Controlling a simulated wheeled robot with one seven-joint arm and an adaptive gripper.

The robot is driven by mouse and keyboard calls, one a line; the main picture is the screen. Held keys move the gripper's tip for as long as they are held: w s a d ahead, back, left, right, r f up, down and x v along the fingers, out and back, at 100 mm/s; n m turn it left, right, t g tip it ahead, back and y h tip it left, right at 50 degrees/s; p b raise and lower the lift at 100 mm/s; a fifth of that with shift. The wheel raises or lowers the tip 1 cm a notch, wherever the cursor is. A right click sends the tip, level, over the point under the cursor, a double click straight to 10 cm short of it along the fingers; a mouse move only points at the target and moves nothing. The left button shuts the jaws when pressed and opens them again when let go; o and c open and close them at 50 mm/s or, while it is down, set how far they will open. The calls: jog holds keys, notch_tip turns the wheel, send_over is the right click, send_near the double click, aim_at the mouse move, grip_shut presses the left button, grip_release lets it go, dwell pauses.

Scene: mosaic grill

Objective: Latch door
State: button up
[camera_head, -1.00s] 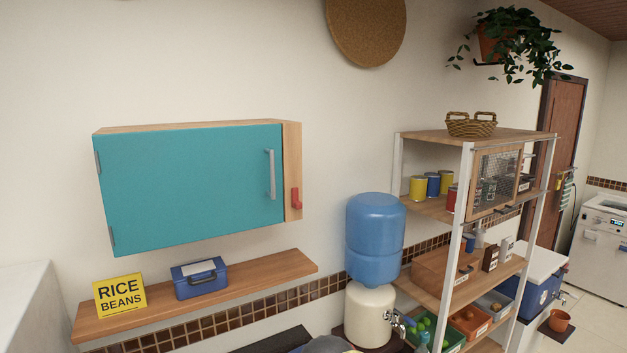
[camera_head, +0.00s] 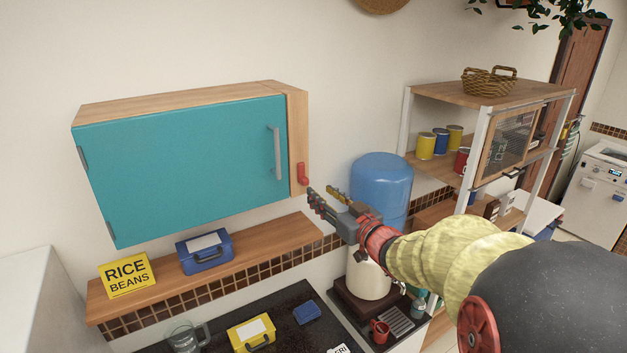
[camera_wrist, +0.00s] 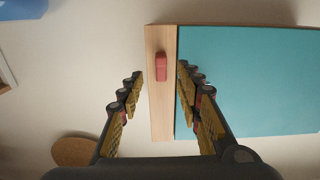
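The wall cabinet's teal door (camera_head: 190,160) is closed against the wooden body, with a grey bar handle (camera_head: 277,152) near its right edge. A red latch (camera_head: 303,174) sits on the wooden strip right of the door. In the wrist view, the red latch (camera_wrist: 161,67) lies on the strip beside the teal door (camera_wrist: 250,80), between the finger directions and beyond the tips. My gripper (camera_head: 322,194) is just right of and below the latch, fingers apart and empty. The wrist view also shows my gripper (camera_wrist: 160,82) open, with no visible contact with the latch.
A wooden shelf (camera_head: 250,249) below the cabinet holds a yellow RICE BEANS sign (camera_head: 126,275) and a blue box (camera_head: 205,251). A blue water jug (camera_head: 381,185) stands behind my gripper. A metal-post rack (camera_head: 490,95) is at the right. Bare wall surrounds the cabinet.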

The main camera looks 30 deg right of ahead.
aim_at(307, 181)
jog(key=w, duration=0.2)
jog(key=w+p, duration=0.1)
jog(key=w, duration=0.2)
jog(key=w+p, duration=0.1)
jog(key=w, duration=0.2)
jog(key=shift+a+r, duration=0.1)
jog(key=shift+a, duration=0.15)
jog(key=shift+c, duration=1)
grip_shut()
